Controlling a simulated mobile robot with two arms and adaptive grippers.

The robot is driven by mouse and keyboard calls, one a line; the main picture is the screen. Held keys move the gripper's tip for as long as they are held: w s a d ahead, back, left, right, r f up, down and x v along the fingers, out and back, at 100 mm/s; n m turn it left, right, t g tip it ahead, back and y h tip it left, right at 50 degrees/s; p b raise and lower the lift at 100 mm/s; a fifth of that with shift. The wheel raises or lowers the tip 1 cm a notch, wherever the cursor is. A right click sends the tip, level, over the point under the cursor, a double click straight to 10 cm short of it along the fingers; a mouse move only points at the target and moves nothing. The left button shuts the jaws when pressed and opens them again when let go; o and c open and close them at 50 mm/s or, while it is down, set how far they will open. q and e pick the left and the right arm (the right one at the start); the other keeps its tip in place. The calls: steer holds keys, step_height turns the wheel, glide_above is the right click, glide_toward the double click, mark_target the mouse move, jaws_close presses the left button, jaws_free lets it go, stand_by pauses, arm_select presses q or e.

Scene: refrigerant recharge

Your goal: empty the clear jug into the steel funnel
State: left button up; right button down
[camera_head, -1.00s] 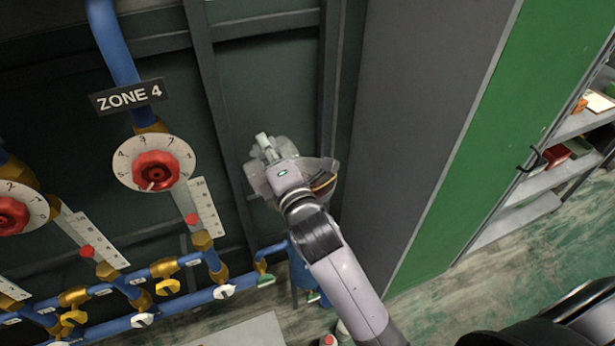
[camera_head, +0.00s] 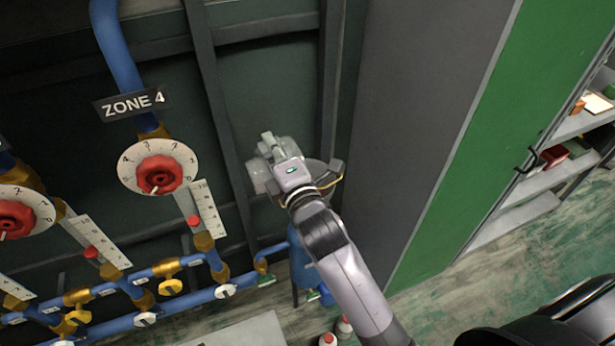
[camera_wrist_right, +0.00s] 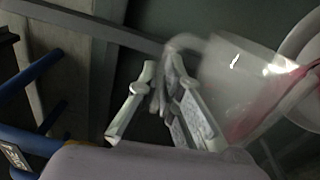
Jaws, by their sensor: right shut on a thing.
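My right gripper (camera_head: 268,146) is in front of the dark green wall panel, shut on the clear jug (camera_head: 258,176). The jug is translucent and mostly hidden behind the gripper and wrist in the head view. In the right wrist view the gripper fingers (camera_wrist_right: 160,100) close around the handle, and the jug (camera_wrist_right: 232,72) is to their right, with pink liquid showing through it. A pale curved rim is at the right edge there; I cannot tell whether it belongs to the jug. My left gripper is not in view.
A blue tank (camera_head: 302,262) stands below my right wrist. Blue pipes with brass valves, red-knobbed dials (camera_head: 158,175) and a ZONE 4 sign (camera_head: 132,103) are at the left. A grey and green cabinet (camera_head: 420,130) stands close on the right, with shelves (camera_head: 560,165) beyond.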

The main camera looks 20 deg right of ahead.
steer(key=shift+d+r+m+p, duration=0.3)
steer(key=shift+d+m+p, duration=0.2)
steer(key=shift+d+p, duration=0.1)
